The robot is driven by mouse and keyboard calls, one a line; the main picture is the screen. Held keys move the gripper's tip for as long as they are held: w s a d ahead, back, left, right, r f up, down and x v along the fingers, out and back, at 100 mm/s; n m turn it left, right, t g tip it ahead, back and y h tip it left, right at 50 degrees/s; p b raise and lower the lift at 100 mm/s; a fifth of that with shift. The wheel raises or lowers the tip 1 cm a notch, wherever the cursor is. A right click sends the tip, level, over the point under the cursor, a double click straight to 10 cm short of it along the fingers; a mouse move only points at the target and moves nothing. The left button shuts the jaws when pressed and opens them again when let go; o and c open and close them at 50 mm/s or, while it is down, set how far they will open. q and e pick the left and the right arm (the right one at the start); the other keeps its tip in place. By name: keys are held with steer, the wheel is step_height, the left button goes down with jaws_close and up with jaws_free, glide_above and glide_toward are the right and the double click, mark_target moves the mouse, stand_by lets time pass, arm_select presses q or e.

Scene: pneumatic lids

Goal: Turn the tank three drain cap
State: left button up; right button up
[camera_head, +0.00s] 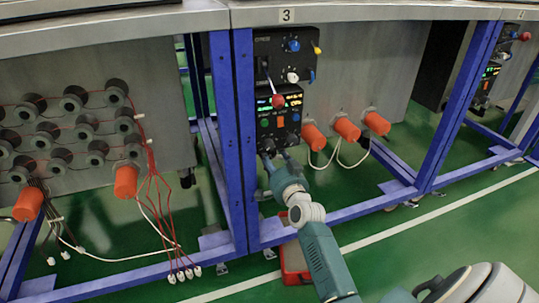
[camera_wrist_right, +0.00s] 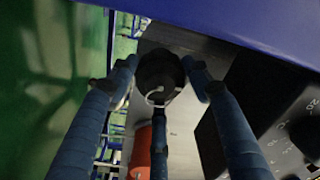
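Tank three, a grey metal tank (camera_head: 365,60), stands behind the blue frame under the "3" label (camera_head: 286,15). A dark round cap-like part (camera_wrist_right: 160,72) with a light ring shows in the right wrist view; I cannot be sure it is the drain cap. My right gripper (camera_head: 277,158) is just below the control panel in the head view. In the wrist view its blue fingers (camera_wrist_right: 160,85) are spread around the dark part, two at the sides and one below. Whether they grip it is unclear. My left gripper is out of view.
The black control panel (camera_head: 279,115) with knobs is right above the gripper. Orange caps (camera_head: 346,129) with white cables are to its right. Blue frame posts (camera_head: 243,130) and the lower beam (camera_head: 340,217) border the bay. A red box (camera_head: 293,262) is on the green floor.

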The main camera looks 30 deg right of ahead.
steer(key=shift+o, duration=1.4)
steer(key=v, duration=1.2)
